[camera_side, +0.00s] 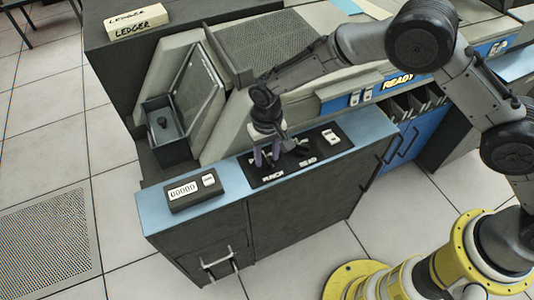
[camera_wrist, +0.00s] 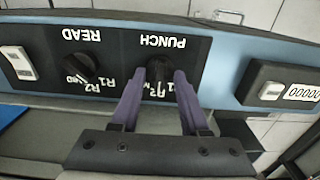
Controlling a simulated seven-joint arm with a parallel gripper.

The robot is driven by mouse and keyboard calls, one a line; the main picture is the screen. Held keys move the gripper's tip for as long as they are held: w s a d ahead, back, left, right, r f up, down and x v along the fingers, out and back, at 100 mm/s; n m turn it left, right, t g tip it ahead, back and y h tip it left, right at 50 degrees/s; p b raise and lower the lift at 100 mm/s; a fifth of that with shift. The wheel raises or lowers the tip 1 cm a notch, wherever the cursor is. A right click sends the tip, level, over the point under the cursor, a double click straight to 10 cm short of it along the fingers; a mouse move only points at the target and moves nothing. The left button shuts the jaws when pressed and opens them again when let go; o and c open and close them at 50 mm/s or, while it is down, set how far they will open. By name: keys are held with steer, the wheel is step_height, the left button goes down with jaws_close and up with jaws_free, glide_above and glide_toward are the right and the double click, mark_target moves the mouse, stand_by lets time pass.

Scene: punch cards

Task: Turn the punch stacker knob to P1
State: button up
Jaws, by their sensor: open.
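The punch stacker knob (camera_wrist: 159,70) is a dark round knob on the black panel (camera_wrist: 120,45), by the PUNCH label, which appears upside down in the wrist view. My gripper (camera_wrist: 159,75) is open, with its two purple fingers on either side of this knob. I cannot tell whether the fingers touch it. The fingers partly cover the position marks around the knob, so its setting is not readable. In the side view my gripper (camera_side: 266,156) points down at the PUNCH end of the panel, and the arm hides much of the knob there.
A second dark knob (camera_wrist: 83,68) sits by the READ label. A white rocker switch (camera_side: 331,136) is at the panel's far end. A counter box (camera_side: 191,192) stands on the blue top at the other side. An open bin (camera_side: 170,130) and a ledger box (camera_side: 138,22) are behind.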

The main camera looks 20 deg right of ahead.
jaws_close()
steer(key=shift+n, duration=0.3)
steer(key=n, duration=0.4)
steer(key=shift+n, duration=2)
jaws_free()
